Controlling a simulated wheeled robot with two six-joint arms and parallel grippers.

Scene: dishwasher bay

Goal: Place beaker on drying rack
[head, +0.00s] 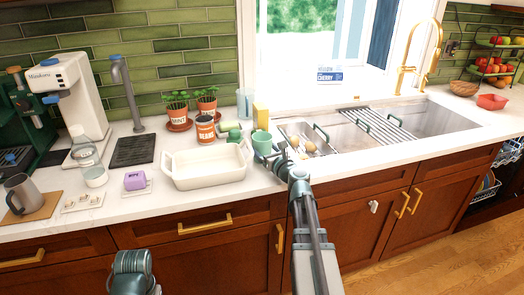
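A green cup-like vessel (262,142), probably the beaker, stands upright on the counter just left of the sink. My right gripper (277,158) is at its lower right side, very close to it. Whether its fingers touch or close on the vessel is too small to tell. A rack of dark bars (378,125) lies across the middle of the sink, to the right of the vessel. A teal and grey part of my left arm shows at the bottom left, in front of the cabinets; I cannot make out a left gripper there.
A white baking dish (207,169) sits left of the vessel. A bean can (206,130), a yellow sponge (261,116) and a clear glass (245,103) stand behind. A metal tray (307,140) with egg-like items lies at the sink's left end. A gold faucet (408,68) rises behind the sink.

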